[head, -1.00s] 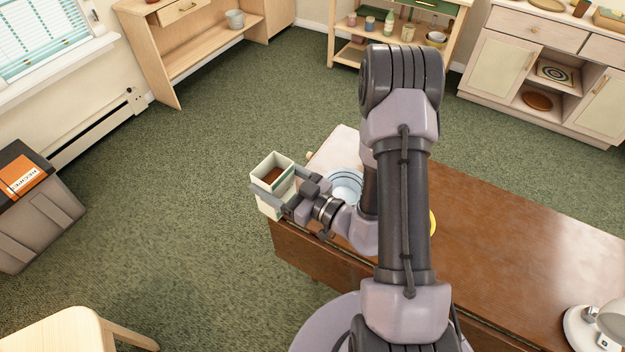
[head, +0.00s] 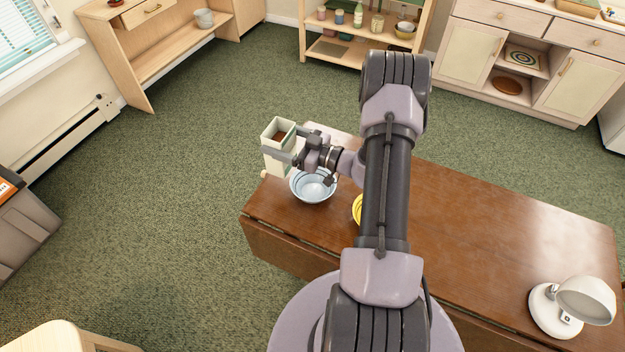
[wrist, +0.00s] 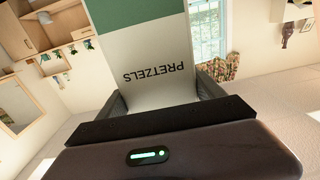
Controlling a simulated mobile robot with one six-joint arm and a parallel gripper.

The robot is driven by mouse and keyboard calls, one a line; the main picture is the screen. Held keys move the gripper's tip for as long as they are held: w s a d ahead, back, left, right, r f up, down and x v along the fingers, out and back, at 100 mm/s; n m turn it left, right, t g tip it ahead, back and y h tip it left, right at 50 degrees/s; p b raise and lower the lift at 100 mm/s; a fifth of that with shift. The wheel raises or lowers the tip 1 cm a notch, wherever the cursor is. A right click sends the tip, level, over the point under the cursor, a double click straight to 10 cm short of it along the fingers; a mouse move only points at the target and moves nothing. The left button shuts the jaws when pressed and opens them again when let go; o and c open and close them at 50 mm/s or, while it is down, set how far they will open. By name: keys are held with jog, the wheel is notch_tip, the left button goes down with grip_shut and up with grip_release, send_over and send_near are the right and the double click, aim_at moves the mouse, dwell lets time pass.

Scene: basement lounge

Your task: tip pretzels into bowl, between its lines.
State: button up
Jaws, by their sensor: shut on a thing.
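A tall cream pretzels box (head: 277,154) with a green band is held upright in my gripper (head: 281,152), its open top showing brown contents. In the wrist view the box (wrist: 150,50) fills the upper middle, its word PRETZELS upside down, between the fingers. My gripper is shut on it. A pale blue bowl with darker lines (head: 313,187) stands on the wooden table (head: 470,230), just below and right of the box. The box appears to be above the table's far left corner, apart from the bowl. The lines inside the bowl are too small to tell apart. A yellow bowl (head: 357,209) is partly hidden by my arm.
A white lamp (head: 570,305) stands at the table's right end. The table's middle right is bare. A grey bin (head: 25,225) is on the floor at left, with a pale wooden stool (head: 50,338) at lower left. Shelves and cabinets line the back wall.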

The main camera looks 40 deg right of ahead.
jog(key=s+d+f+m+h, duration=0.1)
jog(key=s+d, duration=0.1)
jog(key=d, duration=0.6)
jog(key=s+d+f+h, duration=0.1)
jog(key=s+d, duration=0.1)
jog(key=d, duration=0.6)
jog(key=s+d+f+b, duration=0.2)
jog(key=d+f+b, duration=0.1)
jog(key=f+b, duration=0.2)
notch_tip(320, 180, down, 2)
jog(key=shift+d+f+t, duration=0.1)
jog(key=shift+d+t, duration=0.2)
jog(key=shift+t, duration=0.1)
